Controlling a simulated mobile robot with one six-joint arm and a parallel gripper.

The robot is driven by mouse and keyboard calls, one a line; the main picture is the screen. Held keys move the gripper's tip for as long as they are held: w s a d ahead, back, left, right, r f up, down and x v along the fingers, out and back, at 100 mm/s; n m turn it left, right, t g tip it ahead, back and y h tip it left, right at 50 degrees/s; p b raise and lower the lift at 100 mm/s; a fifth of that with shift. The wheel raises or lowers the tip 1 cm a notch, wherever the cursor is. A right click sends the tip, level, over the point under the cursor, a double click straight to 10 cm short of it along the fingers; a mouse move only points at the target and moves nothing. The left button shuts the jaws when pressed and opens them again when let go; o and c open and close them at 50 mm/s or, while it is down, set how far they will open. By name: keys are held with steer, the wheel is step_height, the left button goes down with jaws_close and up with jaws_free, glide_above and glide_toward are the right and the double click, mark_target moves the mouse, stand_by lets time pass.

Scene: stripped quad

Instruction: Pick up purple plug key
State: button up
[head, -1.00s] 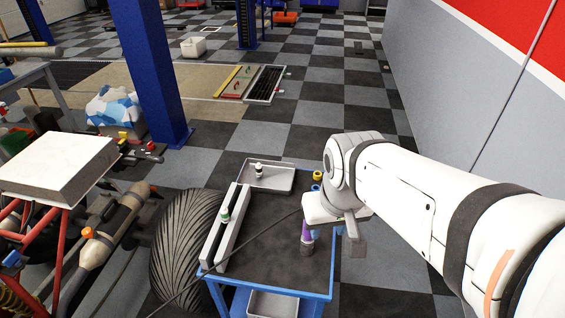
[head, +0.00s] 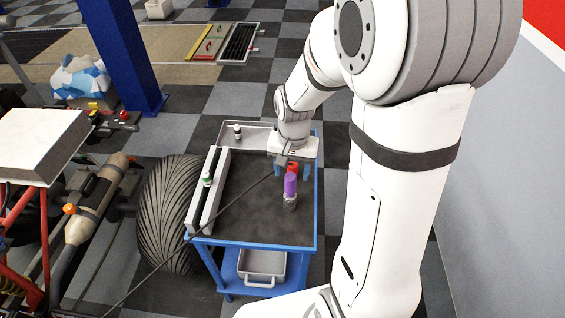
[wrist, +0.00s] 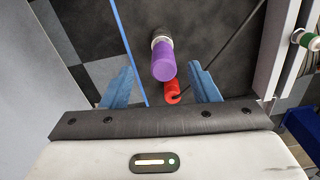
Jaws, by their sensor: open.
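The purple plug key (head: 290,186) has a purple grip and a grey metal end, and stands over the dark top of the blue cart (head: 250,213). In the wrist view the purple plug key (wrist: 163,62) lies between the two blue fingers, with a red curved piece (wrist: 172,91) beside it, nearer the palm. I cannot tell whether the red piece is joined to it. My gripper (wrist: 161,76) is open and nothing is pinched. In the head view my gripper (head: 294,170) is at the key's far side, partly hidden behind it.
Two grey rails (head: 208,190) with a green-capped item (head: 207,179) run along the cart's left side. A grey tray (head: 248,134) with a small bottle (head: 238,131) is at the back. A thin dark cable crosses the cart. A large tyre (head: 168,212) stands at left.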

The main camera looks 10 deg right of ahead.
mark_target(291, 187)
steer(key=shift+w+f, duration=0.3)
steer(key=shift+f, duration=0.5)
steer(key=f, duration=0.7)
steer(key=shift+w+f, duration=0.2)
steer(key=shift+f, duration=0.05)
steer(key=shift+c, duration=0.2)
steer(key=c, duration=1.1)
